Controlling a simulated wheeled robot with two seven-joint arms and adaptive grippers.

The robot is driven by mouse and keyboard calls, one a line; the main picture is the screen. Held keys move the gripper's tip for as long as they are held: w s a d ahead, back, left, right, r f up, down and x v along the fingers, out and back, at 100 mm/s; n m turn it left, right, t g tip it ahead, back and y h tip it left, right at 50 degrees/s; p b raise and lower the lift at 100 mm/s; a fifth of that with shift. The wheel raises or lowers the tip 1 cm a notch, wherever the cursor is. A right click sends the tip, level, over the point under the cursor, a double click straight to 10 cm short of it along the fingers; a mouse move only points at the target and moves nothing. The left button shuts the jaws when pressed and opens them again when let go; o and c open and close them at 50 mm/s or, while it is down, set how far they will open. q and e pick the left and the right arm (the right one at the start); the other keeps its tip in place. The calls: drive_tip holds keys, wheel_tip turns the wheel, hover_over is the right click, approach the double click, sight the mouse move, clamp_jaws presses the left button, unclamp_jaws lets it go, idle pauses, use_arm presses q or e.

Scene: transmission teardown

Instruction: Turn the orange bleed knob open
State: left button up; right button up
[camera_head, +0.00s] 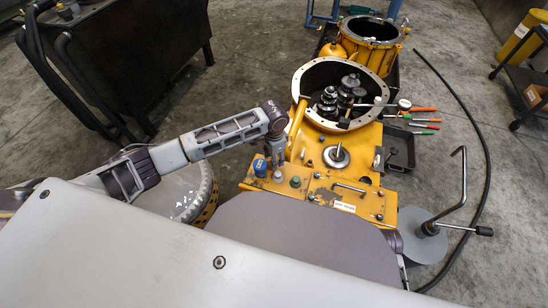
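A yellow transmission housing (340,205) stands in front of me, with a row of small knobs and caps on its near left part. A blue cap (260,167) and a green cap (295,181) show there. I cannot pick out an orange knob; it may be hidden by my gripper or blend with the yellow housing. My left gripper (277,160) points down over this row, between the blue and green caps. Its fingers are too small and overlapped to tell whether they are open or touching a knob. My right gripper is out of view.
An open round bell housing (303,97) with dark gears (348,90) lies behind the knobs. Several screwdrivers (424,121) lie at the right. A grey disc with a bent crank (424,235) stands lower right. A black hose (478,130) curves over the floor.

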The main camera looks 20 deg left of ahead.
use_arm(q)
drive_tip(key=c, duration=1)
clamp_jaws()
drive_tip(key=shift+p, duration=0.35)
